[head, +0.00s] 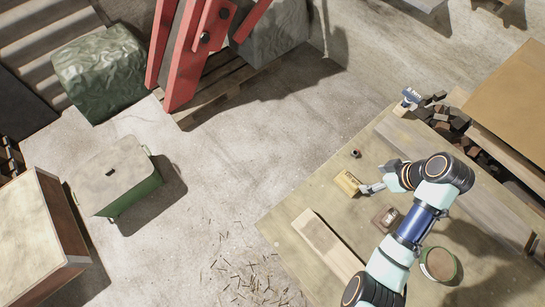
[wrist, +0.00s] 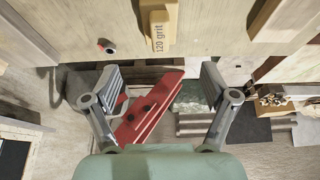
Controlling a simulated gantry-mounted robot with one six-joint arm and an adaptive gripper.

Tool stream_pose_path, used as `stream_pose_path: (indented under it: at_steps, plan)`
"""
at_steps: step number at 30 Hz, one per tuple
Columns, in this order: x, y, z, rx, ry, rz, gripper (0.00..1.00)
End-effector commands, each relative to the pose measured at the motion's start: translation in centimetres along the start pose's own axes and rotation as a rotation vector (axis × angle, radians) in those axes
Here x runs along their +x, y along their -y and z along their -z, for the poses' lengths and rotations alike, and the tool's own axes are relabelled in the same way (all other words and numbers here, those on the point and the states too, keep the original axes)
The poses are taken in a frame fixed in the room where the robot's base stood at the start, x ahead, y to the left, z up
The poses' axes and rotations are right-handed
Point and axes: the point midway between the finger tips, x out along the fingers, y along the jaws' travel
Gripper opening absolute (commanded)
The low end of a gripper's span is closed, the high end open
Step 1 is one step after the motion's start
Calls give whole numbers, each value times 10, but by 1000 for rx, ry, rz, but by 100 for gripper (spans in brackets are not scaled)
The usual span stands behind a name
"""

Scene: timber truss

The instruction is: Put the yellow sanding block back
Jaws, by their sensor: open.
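The yellow sanding block (head: 346,183) lies on the pale wooden table (head: 290,215), near its left edge in the head view. In the wrist view the block (wrist: 158,30), marked "120 grit", is at the top centre, beyond the fingertips. My gripper (head: 372,188) is just right of the block in the head view. In the wrist view my gripper (wrist: 160,70) is open with its fingers wide apart and nothing between them. I cannot tell whether a finger touches the block in the head view.
A small red-and-black item (head: 356,153) sits behind the block. A brown box-like item (head: 386,218), a round tin (head: 438,264) and a timber board (head: 325,243) are also on the table. A blue-and-white item (head: 411,96) and dark blocks (head: 450,122) are at the far edge.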

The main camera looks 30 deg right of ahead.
Motion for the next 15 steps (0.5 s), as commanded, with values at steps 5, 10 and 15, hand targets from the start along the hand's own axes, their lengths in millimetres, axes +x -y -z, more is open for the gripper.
stream_pose_path:
  at_steps: [5,10,15]
  plan:
    - [6,12,25,-7,-3,-27,85]
    - [17,96,140,-5,-100,-173,85]
    - [-17,242,240,48,-396,-243,85]
